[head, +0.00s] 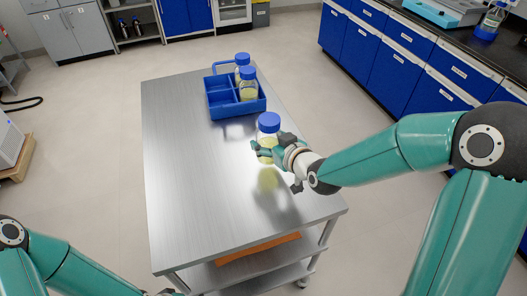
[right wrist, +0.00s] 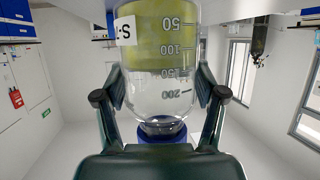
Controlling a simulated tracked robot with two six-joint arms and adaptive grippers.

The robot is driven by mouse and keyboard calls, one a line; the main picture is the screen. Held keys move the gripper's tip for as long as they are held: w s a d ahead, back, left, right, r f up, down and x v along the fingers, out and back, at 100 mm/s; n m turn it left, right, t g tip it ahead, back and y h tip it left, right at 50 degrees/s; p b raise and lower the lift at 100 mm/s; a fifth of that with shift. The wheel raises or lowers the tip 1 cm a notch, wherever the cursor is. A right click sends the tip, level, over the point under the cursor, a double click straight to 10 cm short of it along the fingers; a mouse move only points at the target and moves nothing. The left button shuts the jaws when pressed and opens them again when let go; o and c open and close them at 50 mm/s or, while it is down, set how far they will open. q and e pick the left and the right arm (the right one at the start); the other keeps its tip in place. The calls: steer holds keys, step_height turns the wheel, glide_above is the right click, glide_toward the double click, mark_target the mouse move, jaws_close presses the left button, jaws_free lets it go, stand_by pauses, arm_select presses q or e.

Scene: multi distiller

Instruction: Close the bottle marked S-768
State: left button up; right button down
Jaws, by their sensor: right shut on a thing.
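A clear bottle (head: 267,141) with yellow liquid and a blue cap (head: 268,121) on top is upright over the right side of the steel cart. My right gripper (head: 268,150) is shut around its body. Its reflection shows below it on the cart top, and it looks held a little above the surface. The bottle also shows upside down in the right wrist view (right wrist: 160,95), between the two fingers. My left gripper (head: 168,291) only just shows at the bottom edge.
A blue divided rack (head: 222,112) at the back of the cart (head: 190,190) holds two blue-capped bottles (head: 248,88). The cart top in front and to the left is clear. A counter with blue drawers (head: 400,60) stands at the right, with another bottle (head: 490,22) on it.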

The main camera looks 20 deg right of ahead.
step_height(320, 180, down, 4)
steer(key=shift+r, duration=0.15)
stand_by(0.3)
steer(key=shift+c, duration=0.5)
jaws_free()
